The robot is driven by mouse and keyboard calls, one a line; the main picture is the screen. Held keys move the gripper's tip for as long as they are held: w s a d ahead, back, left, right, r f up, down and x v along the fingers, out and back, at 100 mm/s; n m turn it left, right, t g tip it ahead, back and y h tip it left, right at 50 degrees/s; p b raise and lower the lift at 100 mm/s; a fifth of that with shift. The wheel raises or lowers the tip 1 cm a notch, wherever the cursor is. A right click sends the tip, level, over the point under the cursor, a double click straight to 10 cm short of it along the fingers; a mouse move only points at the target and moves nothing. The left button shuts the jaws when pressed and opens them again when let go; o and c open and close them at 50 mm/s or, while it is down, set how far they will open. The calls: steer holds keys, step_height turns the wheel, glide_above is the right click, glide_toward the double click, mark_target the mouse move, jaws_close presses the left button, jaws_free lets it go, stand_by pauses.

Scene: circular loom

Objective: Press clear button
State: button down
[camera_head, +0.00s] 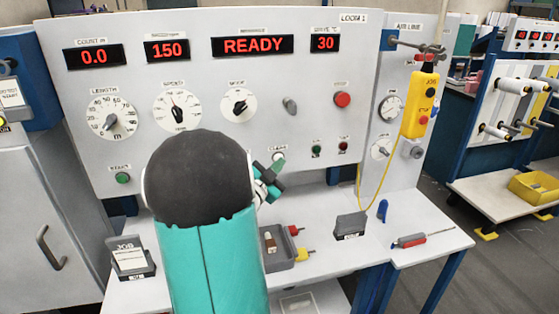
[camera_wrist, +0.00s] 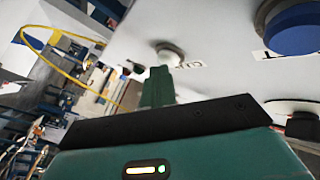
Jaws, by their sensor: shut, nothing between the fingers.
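The clear button (camera_head: 278,157) is a small pale button on the grey control panel, under the label CLEAR. My gripper (camera_head: 277,169) is shut and empty, its green fingertips just below and in front of the button. In the wrist view the pale round button (camera_wrist: 169,52) stands out from the panel, just beyond the tip of my shut fingers (camera_wrist: 158,84). Its label lies beside it, turned around. I cannot tell whether the fingertip touches the button.
A green start button (camera_head: 123,178), a red button (camera_head: 342,99) and dials share the panel (camera_head: 215,80). A blue button (camera_wrist: 291,27) is at the wrist view's right. On the shelf below are a grey tray (camera_head: 281,262), a grey block (camera_head: 350,226) and a screwdriver (camera_head: 410,241).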

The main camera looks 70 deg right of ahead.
stand_by(0.4)
steer(key=shift+s+a, duration=0.45)
steer(key=shift+a, duration=0.25)
steer(key=shift+s+a, duration=0.4)
steer(key=shift+a, duration=0.35)
steer(key=shift+s+a, duration=0.45)
steer(key=shift+a, duration=0.25)
steer(key=shift+s+a, duration=0.4)
steer(key=shift+a, duration=0.35)
